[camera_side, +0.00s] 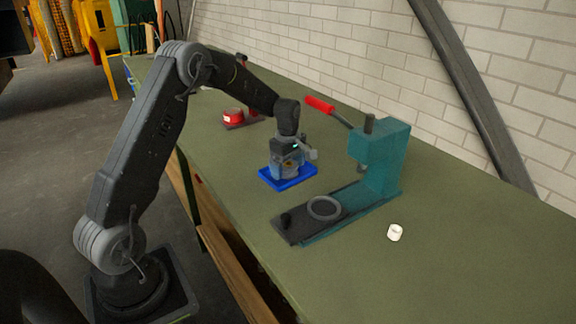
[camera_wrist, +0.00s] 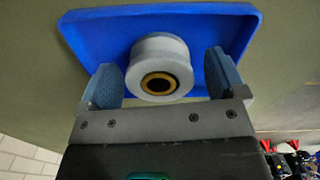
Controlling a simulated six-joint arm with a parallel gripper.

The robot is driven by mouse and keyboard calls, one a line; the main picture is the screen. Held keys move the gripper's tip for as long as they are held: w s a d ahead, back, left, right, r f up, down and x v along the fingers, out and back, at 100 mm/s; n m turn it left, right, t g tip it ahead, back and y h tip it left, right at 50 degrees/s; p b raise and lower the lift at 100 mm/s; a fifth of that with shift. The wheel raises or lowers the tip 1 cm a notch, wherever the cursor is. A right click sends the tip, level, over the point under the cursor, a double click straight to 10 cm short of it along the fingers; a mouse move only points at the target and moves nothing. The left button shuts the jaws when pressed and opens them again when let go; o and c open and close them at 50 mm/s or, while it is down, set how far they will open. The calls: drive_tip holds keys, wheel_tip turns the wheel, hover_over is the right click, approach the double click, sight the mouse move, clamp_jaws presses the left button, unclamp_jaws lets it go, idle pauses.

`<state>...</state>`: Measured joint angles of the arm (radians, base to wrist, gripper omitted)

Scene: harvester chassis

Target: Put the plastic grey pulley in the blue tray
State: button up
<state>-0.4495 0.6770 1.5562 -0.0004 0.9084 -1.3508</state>
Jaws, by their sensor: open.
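The grey pulley (camera_wrist: 160,60) shows in the wrist view as a light grey flanged wheel with a brass-coloured ring around a dark centre hole. It lies over the blue tray (camera_wrist: 90,32), inside its rim, and appears to rest on it. My gripper (camera_wrist: 165,80) is open, with one blue-padded finger on each side of the pulley. A gap shows on the right, and the left finger is close to the pulley. In the side view the blue tray (camera_side: 290,184) sits on the green bench, with my gripper (camera_side: 289,168) directly above it, mostly hiding the pulley.
A teal press (camera_side: 385,160) with a red-handled lever stands right of the tray, its dark base plate (camera_side: 300,222) carrying a grey ring (camera_side: 324,208). A small white cylinder (camera_side: 395,232) lies farther right. A red item (camera_side: 234,117) sits behind left. The front-right bench is clear.

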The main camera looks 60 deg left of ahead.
wheel_tip(320, 180, up, 8)
drive_tip(key=shift+f, duration=0.1)
idle(0.5)
drive_tip(key=s+d+r+m+t, duration=0.1)
drive_tip(key=s+d+r+m, duration=0.4)
drive_tip(key=s+d+m, duration=0.15)
drive_tip(key=s+d+r+m+t, duration=0.1)
drive_tip(key=s+d+r+m, duration=0.45)
drive_tip(key=d, duration=0.25)
drive_tip(key=s+d+m+t, duration=0.1)
drive_tip(key=s+d+m, duration=0.2)
drive_tip(key=s, duration=0.4)
drive_tip(key=s+d+m+t, duration=0.2)
drive_tip(key=s+d+m, duration=0.2)
drive_tip(key=s, duration=0.3)
drive_tip(key=shift+d+r+m+t, duration=0.2)
drive_tip(key=shift+m+t, duration=0.1)
drive_tip(key=shift+m, duration=0.5)
